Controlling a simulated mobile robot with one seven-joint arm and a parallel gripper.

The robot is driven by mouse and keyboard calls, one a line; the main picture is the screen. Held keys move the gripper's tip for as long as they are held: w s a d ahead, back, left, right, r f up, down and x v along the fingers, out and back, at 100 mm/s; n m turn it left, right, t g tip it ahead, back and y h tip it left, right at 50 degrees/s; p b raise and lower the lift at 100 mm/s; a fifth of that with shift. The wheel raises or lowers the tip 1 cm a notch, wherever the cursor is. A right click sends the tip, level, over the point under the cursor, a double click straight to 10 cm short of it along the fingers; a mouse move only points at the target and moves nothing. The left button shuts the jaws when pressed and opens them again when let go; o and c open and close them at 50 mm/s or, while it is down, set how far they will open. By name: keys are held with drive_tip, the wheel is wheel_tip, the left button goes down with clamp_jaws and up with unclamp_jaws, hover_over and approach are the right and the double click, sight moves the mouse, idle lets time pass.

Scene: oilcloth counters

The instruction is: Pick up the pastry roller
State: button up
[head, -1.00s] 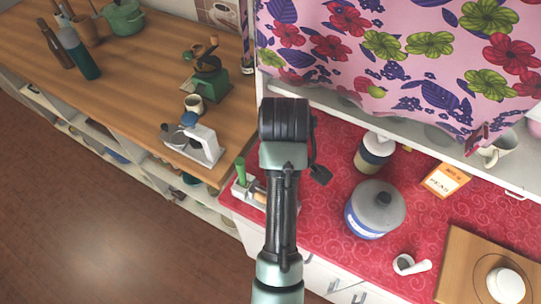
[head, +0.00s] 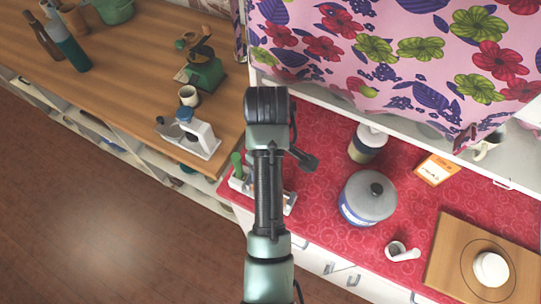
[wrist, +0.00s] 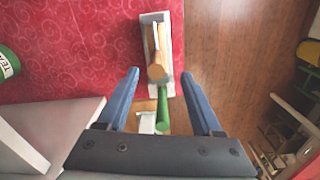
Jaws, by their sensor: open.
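In the wrist view, a grey-white tray (wrist: 175,35) on the red counter holds a wooden, rounded piece (wrist: 157,70) and a green handle (wrist: 163,108). I take the wooden piece for the pastry roller, but cannot tell whether the green handle belongs to it. My gripper (wrist: 159,75) is open and empty. Its blue fingers lie either side of the roller's near end and the green handle in the picture, apart from them. In the head view, the green handle (head: 237,163) shows left of my arm, which hides most of the tray (head: 290,200) and my fingers.
On the red counter, a grey-lidded canister (head: 368,200), a jar (head: 367,143), a white scoop-like item (head: 402,251) and a wooden board (head: 455,248) stand to the right. A white appliance (head: 200,137) stands on the wooden counter to the left. A flowered curtain (head: 400,50) hangs behind.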

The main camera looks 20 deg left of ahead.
drive_tip(key=shift+f+p, duration=0.55)
drive_tip(key=shift+f, duration=0.25)
wheel_tip(320, 180, down, 2)
drive_tip(key=shift+p, duration=0.45)
drive_tip(key=shift+w+d+f+p, duration=0.1)
drive_tip(key=shift+f+p, duration=0.1)
drive_tip(key=shift+f, duration=0.5)
drive_tip(key=shift+w+a+f+p, duration=0.1)
drive_tip(key=shift+f+p, duration=0.1)
drive_tip(key=shift+f, duration=0.55)
drive_tip(key=shift+w+d+f+p, duration=0.1)
drive_tip(key=shift+f+p, duration=0.1)
drive_tip(key=shift+f, duration=0.5)
clamp_jaws()
